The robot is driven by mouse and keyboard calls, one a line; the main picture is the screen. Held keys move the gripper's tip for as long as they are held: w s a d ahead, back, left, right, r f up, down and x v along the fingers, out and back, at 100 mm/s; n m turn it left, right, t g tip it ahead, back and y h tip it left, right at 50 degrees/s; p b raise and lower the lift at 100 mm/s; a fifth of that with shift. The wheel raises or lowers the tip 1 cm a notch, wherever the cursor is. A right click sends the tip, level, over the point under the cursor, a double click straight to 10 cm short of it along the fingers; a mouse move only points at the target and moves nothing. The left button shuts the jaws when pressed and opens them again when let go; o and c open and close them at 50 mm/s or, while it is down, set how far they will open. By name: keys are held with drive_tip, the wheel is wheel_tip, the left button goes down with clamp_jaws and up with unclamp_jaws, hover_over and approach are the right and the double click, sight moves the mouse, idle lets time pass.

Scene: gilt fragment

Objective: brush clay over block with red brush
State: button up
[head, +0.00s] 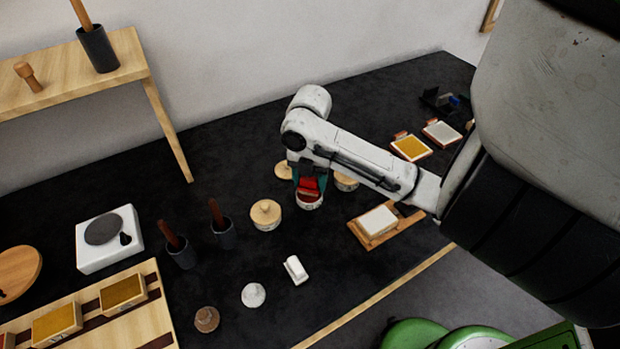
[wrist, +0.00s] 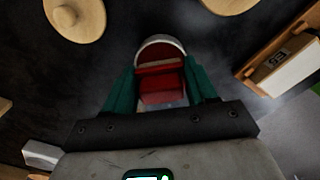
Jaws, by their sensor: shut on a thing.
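My gripper (head: 309,182) has teal fingers and is shut on the red brush (head: 308,187), with the brush pointing down. In the wrist view the red brush (wrist: 161,84) sits between the fingers of my gripper (wrist: 160,72). Its tip is over or in a small round pot of red clay (head: 310,205); I cannot tell whether it touches the clay. The pot's pale rim also shows in the wrist view (wrist: 160,40). A white block (head: 378,221) rests on a wooden tray (head: 369,241) to the right of the pot; the block also shows in the wrist view (wrist: 288,66).
A wooden-lidded jar (head: 266,213) stands left of the pot, and more lidded jars stand behind it. The dark tabletop before the pot is mostly clear.

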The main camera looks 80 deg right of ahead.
drive_tip(key=shift+f+b, duration=0.65)
drive_tip(key=shift+b, duration=0.05)
idle(2.0)
drive_tip(key=shift+r+p, duration=2.45)
drive_tip(key=shift+r, duration=1.15)
